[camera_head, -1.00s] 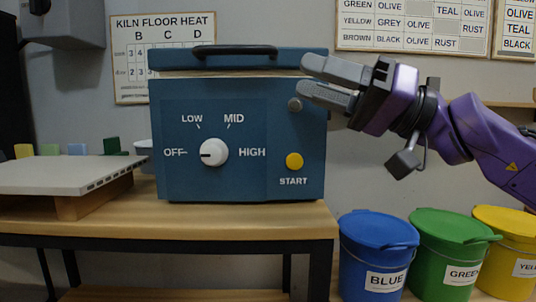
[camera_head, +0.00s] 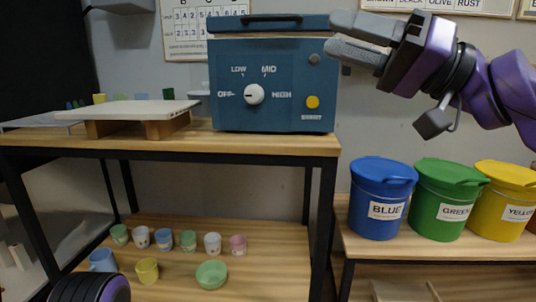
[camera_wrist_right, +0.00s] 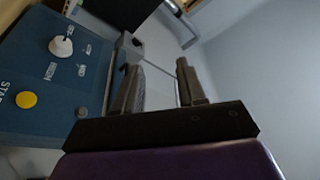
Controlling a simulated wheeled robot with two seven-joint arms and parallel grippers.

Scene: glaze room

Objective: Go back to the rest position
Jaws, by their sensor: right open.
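My right gripper (camera_head: 336,34) is at the upper right side of the blue kiln (camera_head: 232,75), with its fingers apart and nothing between them. Its fingers overlap the kiln's right edge in the head view; I cannot tell whether they touch it. In the right wrist view the open gripper (camera_wrist_right: 158,68) has the kiln (camera_wrist_right: 40,55) to its left. The kiln's white knob (camera_head: 254,94) points toward OFF, and its yellow START button (camera_head: 313,102) is at lower right. My left gripper is out of view; a dark and purple part of me shows at lower left.
The kiln stands on a wooden table (camera_head: 270,145) beside a pale raised board (camera_head: 125,108). Several small cups and a green bowl (camera_head: 212,274) sit on the shelf below. Lidded blue (camera_head: 380,200), green (camera_head: 443,205) and yellow (camera_head: 503,205) buckets stand at right.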

